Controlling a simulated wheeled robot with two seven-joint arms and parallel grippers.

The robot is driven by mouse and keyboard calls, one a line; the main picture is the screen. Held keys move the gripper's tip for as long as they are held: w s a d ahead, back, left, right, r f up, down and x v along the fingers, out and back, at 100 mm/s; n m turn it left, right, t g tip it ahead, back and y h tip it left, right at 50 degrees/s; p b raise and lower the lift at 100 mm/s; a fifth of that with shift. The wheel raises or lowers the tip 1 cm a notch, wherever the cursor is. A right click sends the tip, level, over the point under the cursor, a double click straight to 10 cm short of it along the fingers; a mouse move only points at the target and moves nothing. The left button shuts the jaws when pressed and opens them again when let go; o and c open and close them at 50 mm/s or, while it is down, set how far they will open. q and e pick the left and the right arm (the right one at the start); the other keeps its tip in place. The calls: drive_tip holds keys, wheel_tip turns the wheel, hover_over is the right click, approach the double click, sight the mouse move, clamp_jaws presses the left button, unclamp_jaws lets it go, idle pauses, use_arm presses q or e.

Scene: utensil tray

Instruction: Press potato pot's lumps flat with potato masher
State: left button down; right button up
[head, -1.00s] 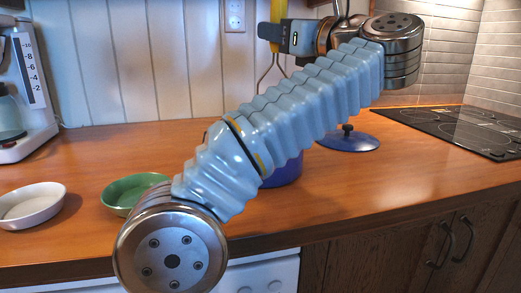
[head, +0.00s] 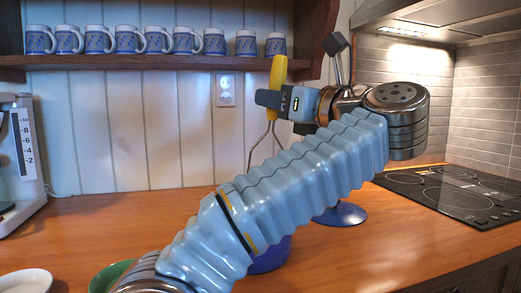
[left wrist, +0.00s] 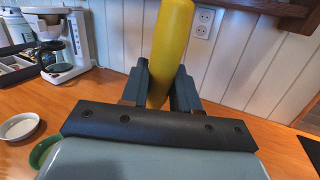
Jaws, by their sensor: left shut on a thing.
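My left gripper (head: 272,101) is shut on the yellow handle of the potato masher (head: 278,72). In the left wrist view the handle (left wrist: 171,45) stands between the two fingers of that gripper (left wrist: 160,90). The masher is roughly upright, its wire shaft hanging down toward the blue pot (head: 269,257). My own left arm covers most of the pot and hides the masher's lower end. I cannot see the lumps inside the pot, nor tell whether the masher head is in or above it. My right gripper is in neither current view.
A blue lid (head: 342,216) lies on the counter right of the pot. A green bowl (head: 105,280) and a white bowl (head: 25,281) stand at the left. A coffee maker (head: 22,150) is far left, a black cooktop (head: 455,195) right. A shelf holds several mugs (head: 173,41).

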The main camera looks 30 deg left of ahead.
sight(272, 142)
use_arm(q)
drive_tip(key=shift+s+d+r, duration=0.1)
drive_tip(key=shift+s+d, duration=0.05)
drive_tip(key=shift+d, duration=0.1)
drive_tip(key=shift+f, duration=0.75)
wheel_tip(272, 142, down, 6)
drive_tip(key=b, duration=0.5)
drive_tip(key=shift+r, duration=0.25)
drive_tip(key=shift+f+b, duration=0.3)
drive_tip(key=shift+b, duration=0.25)
drive_tip(key=shift+f, duration=0.1)
drive_tip(key=shift+f+b, duration=1.65)
drive_tip(key=shift+b, duration=0.3)
drive_tip(key=shift+f, duration=0.1)
